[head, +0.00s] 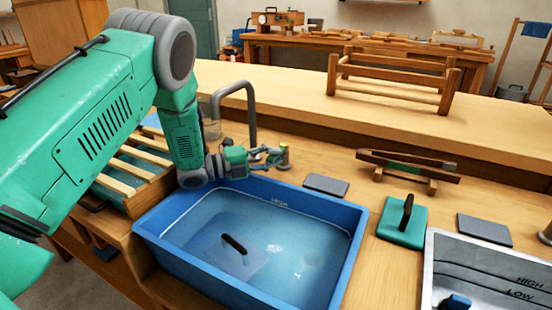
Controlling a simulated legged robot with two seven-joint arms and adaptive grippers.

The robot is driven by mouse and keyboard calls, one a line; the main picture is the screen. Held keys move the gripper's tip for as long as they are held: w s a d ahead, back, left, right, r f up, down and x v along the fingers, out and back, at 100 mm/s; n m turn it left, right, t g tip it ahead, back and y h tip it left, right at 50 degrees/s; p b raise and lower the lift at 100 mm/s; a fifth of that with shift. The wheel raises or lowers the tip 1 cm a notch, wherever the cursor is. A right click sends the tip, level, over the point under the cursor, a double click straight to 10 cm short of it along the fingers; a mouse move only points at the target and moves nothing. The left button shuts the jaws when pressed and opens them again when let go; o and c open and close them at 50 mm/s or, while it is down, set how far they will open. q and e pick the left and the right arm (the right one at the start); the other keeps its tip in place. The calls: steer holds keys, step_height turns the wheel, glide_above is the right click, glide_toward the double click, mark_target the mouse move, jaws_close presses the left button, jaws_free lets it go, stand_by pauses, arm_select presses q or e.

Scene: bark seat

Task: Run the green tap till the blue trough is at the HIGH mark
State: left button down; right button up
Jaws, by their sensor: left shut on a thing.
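The blue trough (341,270) stands in front of me with clear water in it. A pale line and a small mark (279,203) show high on its far inner wall; the lettering is too small to read surely. The water surface is hard to place against that line. A grey curved spout (251,110) rises behind the trough. My left gripper (274,154) is beyond the trough's far rim, shut on a small tap handle (284,160) with an olive-green top. The fingers partly cover it. I cannot make out a falling stream. My right gripper is not in view.
A dark-handled plate (233,244) lies in the trough. To the right are a green block with a black handle (402,222), grey pads (326,185) and a metal trough (428,260) marked HIGH and LOW. A wooden slatted rack (128,168) stands left.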

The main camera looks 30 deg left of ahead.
arm_select(q)
steer(key=shift+s+f, duration=0.2)
steer(key=shift+f, duration=0.2)
steer(key=c, duration=1.6)
jaws_free()
steer(key=shift+r, duration=0.15)
steer(key=shift+w, duration=0.1)
steer(key=shift+r, duration=0.1)
